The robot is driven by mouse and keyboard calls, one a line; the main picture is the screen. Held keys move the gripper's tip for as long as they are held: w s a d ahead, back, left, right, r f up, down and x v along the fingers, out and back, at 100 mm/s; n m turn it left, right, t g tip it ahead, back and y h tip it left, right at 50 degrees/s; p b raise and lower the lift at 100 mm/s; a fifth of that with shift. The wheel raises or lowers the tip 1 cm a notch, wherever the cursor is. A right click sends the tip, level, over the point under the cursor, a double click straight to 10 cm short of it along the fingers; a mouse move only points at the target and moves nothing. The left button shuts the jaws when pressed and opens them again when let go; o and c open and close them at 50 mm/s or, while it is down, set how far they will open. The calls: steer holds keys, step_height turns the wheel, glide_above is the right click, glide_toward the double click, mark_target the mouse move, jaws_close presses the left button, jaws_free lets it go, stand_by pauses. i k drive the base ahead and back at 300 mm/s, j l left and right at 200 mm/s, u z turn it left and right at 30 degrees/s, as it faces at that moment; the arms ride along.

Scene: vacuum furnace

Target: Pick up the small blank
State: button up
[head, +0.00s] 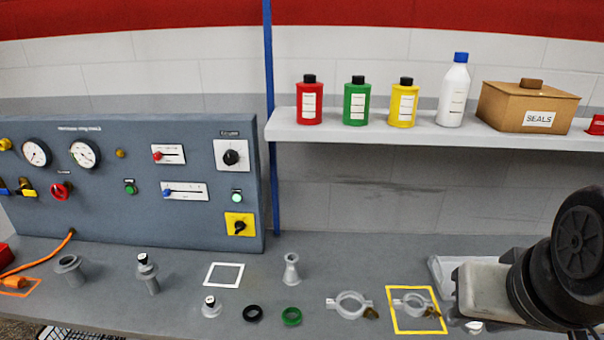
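I cannot say for certain which part is the small blank. A small pale, rounded piece (475,326) lies low on the bench at the right, partly hidden by my arm. My gripper (484,292) is at the right, a beige block beside the black wrist, close above the pale piece. Its fingers are hidden, so I cannot see whether it is open or holds anything.
A grey tray (438,268) lies behind my gripper. A clamp (413,305) sits in a yellow square, with another clamp (349,305) to its left. A shelf (400,133) overhangs.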

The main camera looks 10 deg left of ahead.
mark_target(145, 266)
steer(key=k+j+u, duration=0.1)
steer(key=u, duration=1.75)
steer(key=i+j+z, duration=0.35)
steer(key=j, duration=0.25)
steer(key=i+j+z, duration=0.35)
steer(key=j, duration=0.4)
steer(key=i, duration=0.1)
